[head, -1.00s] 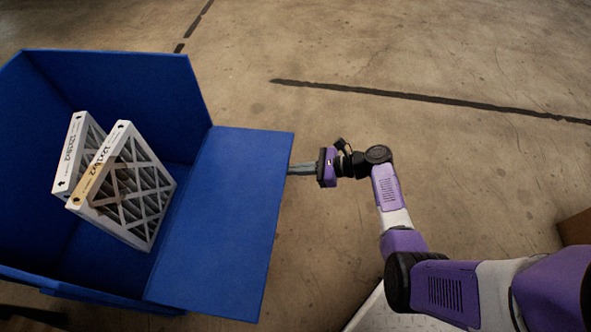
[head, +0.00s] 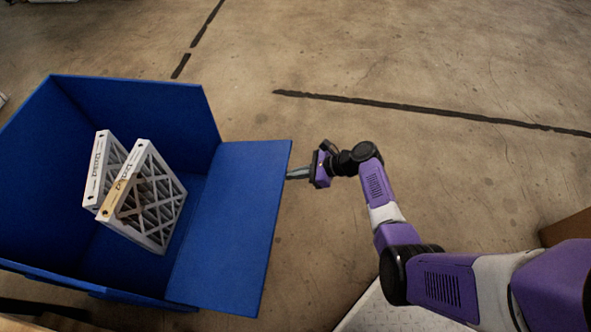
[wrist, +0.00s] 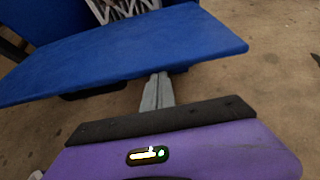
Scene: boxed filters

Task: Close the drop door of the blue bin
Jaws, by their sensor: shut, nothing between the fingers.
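The blue bin (head: 140,105) stands at the left of the head view. Its drop door (head: 232,225) hangs open on the bin's right side, tilted outward toward my arm. My gripper (head: 290,175) is shut and empty at the door's outer edge, near its far corner. In the wrist view the door (wrist: 130,50) spans the upper part, and the shut fingers (wrist: 160,82) reach to its edge, their tips partly under it. I cannot tell whether they touch it.
Two boxed filters, a front one (head: 150,205) and a rear one (head: 100,172), lean inside the bin. A brown box edge (head: 568,228) shows at the right. The concrete floor (head: 430,60) beyond my arm is clear, with dark painted lines.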

